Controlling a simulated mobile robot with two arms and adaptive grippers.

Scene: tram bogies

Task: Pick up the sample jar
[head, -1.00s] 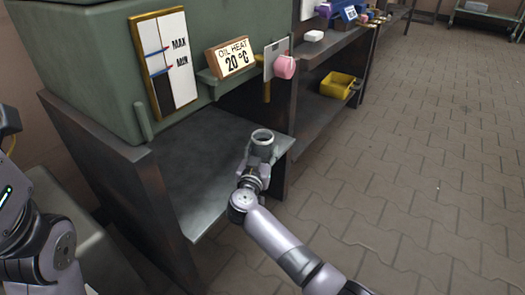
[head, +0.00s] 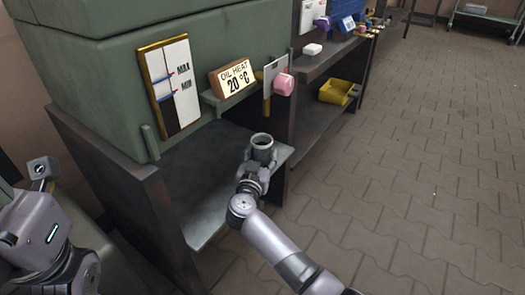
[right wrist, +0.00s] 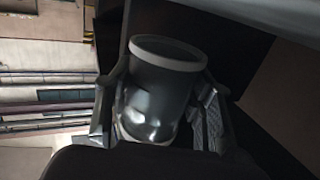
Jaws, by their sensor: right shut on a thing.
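The sample jar (head: 262,150) is a grey, open-topped cylinder with a pale rim, upright near the right edge of the low shelf in the head view. My right gripper (head: 256,170) is shut on it from the near side. In the right wrist view the jar (right wrist: 160,88) sits between the two fingers of the gripper (right wrist: 158,115), one on each side. Whether the jar's base touches the shelf is hidden. My left arm shows at the lower left, but its fingertips are not clearly visible there.
The low metal shelf (head: 205,175) is otherwise bare. A yellow bin (head: 337,91) sits further back. The tiled floor at right is clear.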

